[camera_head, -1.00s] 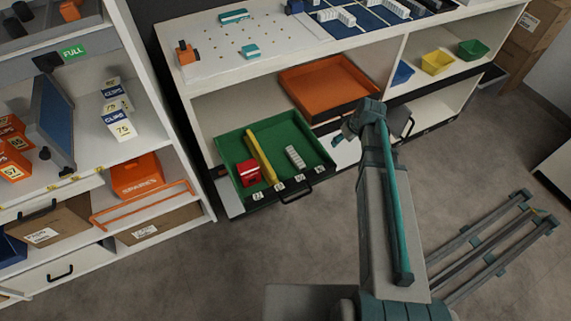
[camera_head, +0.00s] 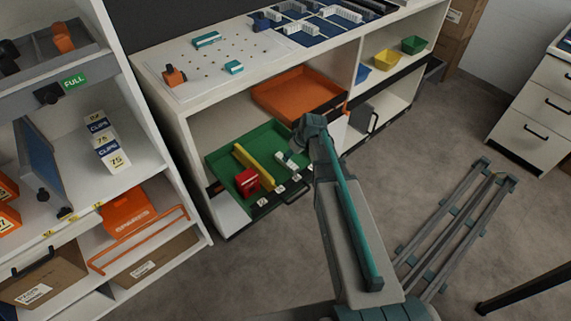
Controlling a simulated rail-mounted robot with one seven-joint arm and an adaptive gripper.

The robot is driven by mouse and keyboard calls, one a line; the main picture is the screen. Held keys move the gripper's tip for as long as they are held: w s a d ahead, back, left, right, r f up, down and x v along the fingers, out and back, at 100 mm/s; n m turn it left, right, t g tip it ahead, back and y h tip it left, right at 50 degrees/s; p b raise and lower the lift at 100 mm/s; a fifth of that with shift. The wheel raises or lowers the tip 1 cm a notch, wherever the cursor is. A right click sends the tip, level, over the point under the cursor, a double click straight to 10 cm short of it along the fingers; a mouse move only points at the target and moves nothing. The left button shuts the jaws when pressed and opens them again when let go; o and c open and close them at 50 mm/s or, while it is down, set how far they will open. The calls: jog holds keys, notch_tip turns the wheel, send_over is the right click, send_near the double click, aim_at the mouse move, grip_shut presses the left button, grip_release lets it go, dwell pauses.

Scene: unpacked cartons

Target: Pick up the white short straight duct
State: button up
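A short white ribbed duct (camera_head: 285,157) lies in the green tray (camera_head: 222,160), near its right side. It shows only partly, close beside the end of my arm. My gripper (camera_head: 296,151) is at the tray's right side, above or next to the duct. The arm's wrist hides most of the gripper. I cannot tell whether the fingers are open or shut, or whether they touch the duct. Other white ducts (camera_head: 300,33) lie on the blue board on top of the shelf unit.
The green tray also holds a yellow bar (camera_head: 254,166) and a red block (camera_head: 247,181). An orange tray (camera_head: 300,92) sits behind it. A shelf rack with boxes (camera_head: 107,142) stands at the left. Grey rails (camera_head: 455,225) lie at the right.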

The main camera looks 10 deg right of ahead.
jog(key=shift+p+x, duration=0.3)
jog(key=shift+x, duration=3.15)
jog(key=shift+s+a, duration=0.1)
jog(key=c, duration=1.1)
